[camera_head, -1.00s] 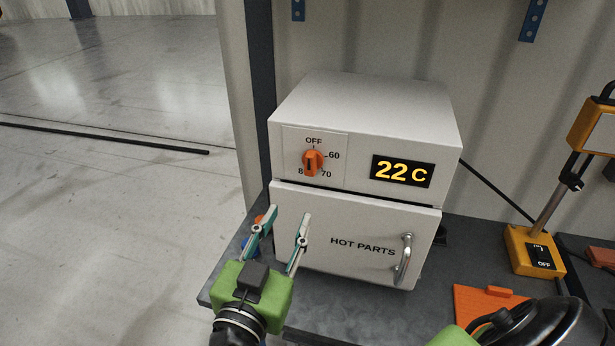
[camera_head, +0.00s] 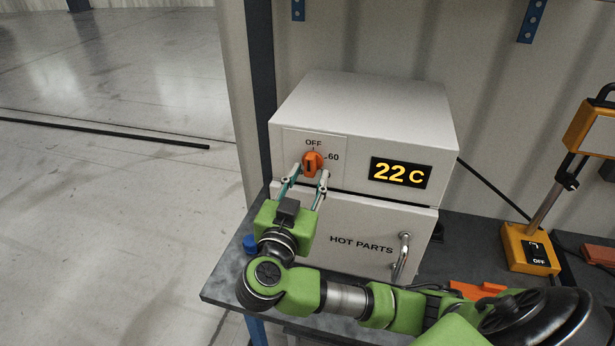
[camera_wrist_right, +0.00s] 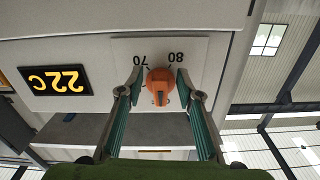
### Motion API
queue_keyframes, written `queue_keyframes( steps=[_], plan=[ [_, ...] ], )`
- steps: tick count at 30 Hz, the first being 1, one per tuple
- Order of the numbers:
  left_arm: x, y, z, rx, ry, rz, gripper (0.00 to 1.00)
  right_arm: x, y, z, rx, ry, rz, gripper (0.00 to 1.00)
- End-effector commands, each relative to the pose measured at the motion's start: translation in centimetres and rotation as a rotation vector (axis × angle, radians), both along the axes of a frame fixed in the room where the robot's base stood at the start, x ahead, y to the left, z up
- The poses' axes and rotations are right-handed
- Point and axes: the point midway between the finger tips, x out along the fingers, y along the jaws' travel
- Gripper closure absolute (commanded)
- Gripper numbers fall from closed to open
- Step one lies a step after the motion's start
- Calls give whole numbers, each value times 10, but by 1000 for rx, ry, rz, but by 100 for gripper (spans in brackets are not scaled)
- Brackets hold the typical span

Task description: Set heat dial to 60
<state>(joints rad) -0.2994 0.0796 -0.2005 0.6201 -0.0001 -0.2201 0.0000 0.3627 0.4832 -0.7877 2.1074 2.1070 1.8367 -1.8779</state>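The orange heat dial (camera_head: 313,164) is on the upper left of the white oven's front. Its dark mark points up toward OFF; 60 is printed to its right. In the right wrist view the dial (camera_wrist_right: 161,84) appears upside down, with 70 and 80 beyond it. My right gripper (camera_head: 311,171) has one finger on each side of the dial. In the right wrist view its fingers (camera_wrist_right: 160,77) are apart, with a small gap seeming to show beside the dial. The display (camera_head: 401,172) reads 22 C. My left gripper is not in view.
The HOT PARTS door (camera_head: 350,222) below is closed, with a metal handle (camera_head: 402,257) at its right. My right arm crosses in front of the bench (camera_head: 225,285). A yellow device marked OFF (camera_head: 530,248) stands at the right. A blue item (camera_head: 250,243) is left of the oven.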

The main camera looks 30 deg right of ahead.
Motion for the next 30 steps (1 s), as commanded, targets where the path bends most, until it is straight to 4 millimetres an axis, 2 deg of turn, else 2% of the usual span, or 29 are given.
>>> queue_keyframes(
  steps=[4,5,8,9,20,30],
  plan=[
    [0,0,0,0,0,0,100,0,0,0,0,0,0,67],
    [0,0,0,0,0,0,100,0,0,0,0,0,0,72],
    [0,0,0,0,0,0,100,0,0,0,0,0,0,98],
    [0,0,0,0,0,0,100,0,0,0,0,0,0,100],
    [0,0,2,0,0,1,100,0,1,0,21,-23,1,100],
    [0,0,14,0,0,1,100,2,4,1,162,-182,-2,100]
  ],
)
